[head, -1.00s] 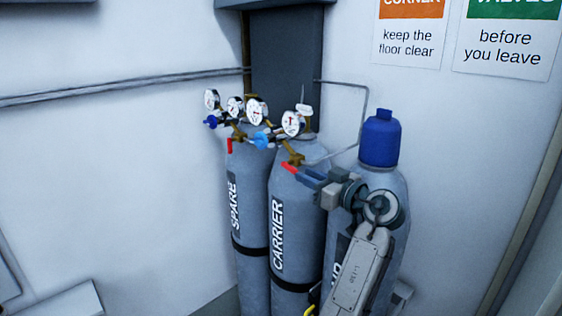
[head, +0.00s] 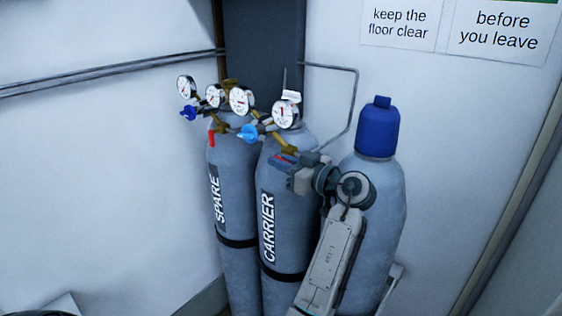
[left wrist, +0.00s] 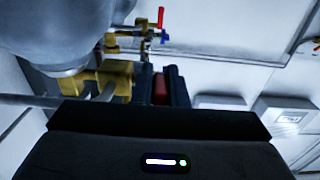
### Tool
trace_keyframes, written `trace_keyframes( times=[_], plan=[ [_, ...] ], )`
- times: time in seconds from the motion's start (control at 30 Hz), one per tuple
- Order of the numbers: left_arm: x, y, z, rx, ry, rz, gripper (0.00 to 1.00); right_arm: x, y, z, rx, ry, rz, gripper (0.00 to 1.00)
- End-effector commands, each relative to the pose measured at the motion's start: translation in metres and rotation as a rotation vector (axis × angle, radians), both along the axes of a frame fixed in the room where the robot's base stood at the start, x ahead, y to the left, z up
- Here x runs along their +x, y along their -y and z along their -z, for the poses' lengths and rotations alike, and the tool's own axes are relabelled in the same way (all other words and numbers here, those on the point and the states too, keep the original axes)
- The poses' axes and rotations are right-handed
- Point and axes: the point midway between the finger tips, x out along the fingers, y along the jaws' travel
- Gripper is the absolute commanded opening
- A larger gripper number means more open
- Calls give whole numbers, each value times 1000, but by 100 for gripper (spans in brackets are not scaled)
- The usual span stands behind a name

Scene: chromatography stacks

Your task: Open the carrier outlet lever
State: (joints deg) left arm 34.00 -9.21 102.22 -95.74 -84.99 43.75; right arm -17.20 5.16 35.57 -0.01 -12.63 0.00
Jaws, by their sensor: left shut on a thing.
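The carrier cylinder (head: 283,215) is grey with a CARRIER label and stands in the middle of the head view. Its red outlet lever (head: 284,159) sits below the brass fitting and the gauge (head: 286,113). My left gripper (head: 283,160) is at this lever, shut on it. In the left wrist view the red lever (left wrist: 160,88) shows between the two dark fingers (left wrist: 160,90), close to a brass valve body (left wrist: 108,80). The fingers cover part of the lever. My right gripper is in neither view.
The spare cylinder (head: 232,180), with its own red lever (head: 211,138), stands left of the carrier. A blue-capped cylinder (head: 388,175) stands right, behind my left arm. A light blue regulator knob (head: 249,133) is close to the left of my gripper. White walls close in the corner.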

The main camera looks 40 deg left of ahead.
Motion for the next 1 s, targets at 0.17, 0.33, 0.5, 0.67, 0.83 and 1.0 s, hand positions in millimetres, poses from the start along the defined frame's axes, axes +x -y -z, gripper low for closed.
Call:
trace_keyframes(
  times=[0.17,0.33,0.5,0.67,0.83,1.0],
  plan=[
    [0,-1,1,-32,1,-1,0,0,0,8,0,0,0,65],
    [0,-1,-1,-142,-5,0,0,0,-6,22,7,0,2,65],
    [0,0,-2,-197,-14,0,0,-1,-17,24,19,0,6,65],
    [0,0,-2,-198,-17,0,0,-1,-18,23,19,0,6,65],
    [0,0,-2,-198,-17,0,22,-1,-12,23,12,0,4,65],
    [0,0,-2,-198,-16,0,22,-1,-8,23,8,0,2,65]
  ],
)
